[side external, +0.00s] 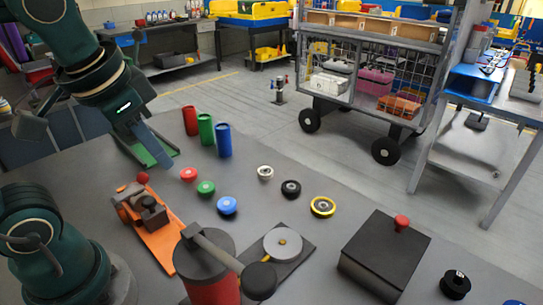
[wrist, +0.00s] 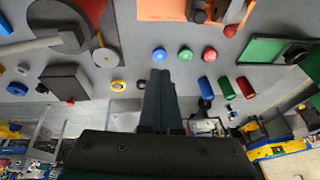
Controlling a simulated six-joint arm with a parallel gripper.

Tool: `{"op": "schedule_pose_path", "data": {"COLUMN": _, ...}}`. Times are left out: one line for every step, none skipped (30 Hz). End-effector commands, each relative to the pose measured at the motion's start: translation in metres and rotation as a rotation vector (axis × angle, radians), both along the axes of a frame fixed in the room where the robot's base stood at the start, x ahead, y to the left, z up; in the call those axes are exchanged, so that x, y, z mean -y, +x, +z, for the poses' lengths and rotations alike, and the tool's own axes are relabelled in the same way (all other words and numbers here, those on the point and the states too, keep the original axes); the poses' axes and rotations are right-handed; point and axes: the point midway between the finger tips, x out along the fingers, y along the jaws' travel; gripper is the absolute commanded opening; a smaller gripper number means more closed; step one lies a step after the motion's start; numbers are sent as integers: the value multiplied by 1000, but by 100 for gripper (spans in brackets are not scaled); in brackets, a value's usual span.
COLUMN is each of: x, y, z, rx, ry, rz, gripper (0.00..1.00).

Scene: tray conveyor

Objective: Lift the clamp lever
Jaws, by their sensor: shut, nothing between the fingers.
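The orange-based clamp (side external: 158,236) lies on the grey table at the left in the side view, with a dark block and an orange-red part on it. A small red knob (side external: 143,179) shows at its far end, seemingly the lever's tip. The clamp's orange plate (wrist: 165,9) is at the top edge of the wrist view, partly cut off, with a red knob (wrist: 230,30) near it. My gripper (side external: 164,163) is shut and empty, above the table beyond the clamp and apart from it. Its fingers (wrist: 162,74) point up the wrist view.
A red drum (side external: 212,285) with a grey handle stands in front, beside a grey disc (side external: 283,244) on a dark plate. A black box (side external: 385,255) stands at right. Red, green and blue cylinders (side external: 223,140) stand near my gripper, with several rings and discs mid-table.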

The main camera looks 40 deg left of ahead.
Motion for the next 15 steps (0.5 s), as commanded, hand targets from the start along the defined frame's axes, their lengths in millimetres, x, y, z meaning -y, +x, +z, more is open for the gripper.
{"op": "schedule_pose_path", "data": {"x": -7, "y": 8, "z": 4, "rx": -35, "ry": 18, "rz": 13, "gripper": 0}}
{"op": "schedule_pose_path", "data": {"x": -11, "y": 11, "z": 6, "rx": -55, "ry": 27, "rz": 20, "gripper": 0}}
{"op": "schedule_pose_path", "data": {"x": -16, "y": 16, "z": 8, "rx": -82, "ry": 39, "rz": 30, "gripper": 0}}
{"op": "schedule_pose_path", "data": {"x": -21, "y": 20, "z": 10, "rx": -101, "ry": 48, "rz": 38, "gripper": 0}}
{"op": "schedule_pose_path", "data": {"x": -25, "y": 23, "z": 11, "rx": -120, "ry": 57, "rz": 45, "gripper": 0}}
{"op": "schedule_pose_path", "data": {"x": -30, "y": 28, "z": 12, "rx": -147, "ry": 66, "rz": 56, "gripper": 0}}
{"op": "schedule_pose_path", "data": {"x": -35, "y": 32, "z": 12, "rx": -167, "ry": 74, "rz": 65, "gripper": 0}}
{"op": "schedule_pose_path", "data": {"x": -39, "y": 35, "z": 12, "rx": -186, "ry": 81, "rz": 73, "gripper": 0}}
{"op": "schedule_pose_path", "data": {"x": -45, "y": 40, "z": 12, "rx": -212, "ry": 89, "rz": 86, "gripper": 0}}
{"op": "schedule_pose_path", "data": {"x": -49, "y": 44, "z": 12, "rx": -231, "ry": 94, "rz": 94, "gripper": 0}}
{"op": "schedule_pose_path", "data": {"x": -54, "y": 47, "z": 11, "rx": -251, "ry": 99, "rz": 104, "gripper": 0}}
{"op": "schedule_pose_path", "data": {"x": -60, "y": 51, "z": 10, "rx": -278, "ry": 106, "rz": 117, "gripper": 0}}
{"op": "schedule_pose_path", "data": {"x": -65, "y": 55, "z": 9, "rx": -296, "ry": 110, "rz": 127, "gripper": 0}}
{"op": "schedule_pose_path", "data": {"x": -69, "y": 58, "z": 7, "rx": -316, "ry": 114, "rz": 136, "gripper": 0}}
{"op": "schedule_pose_path", "data": {"x": -76, "y": 62, "z": 5, "rx": -342, "ry": 119, "rz": 148, "gripper": 0}}
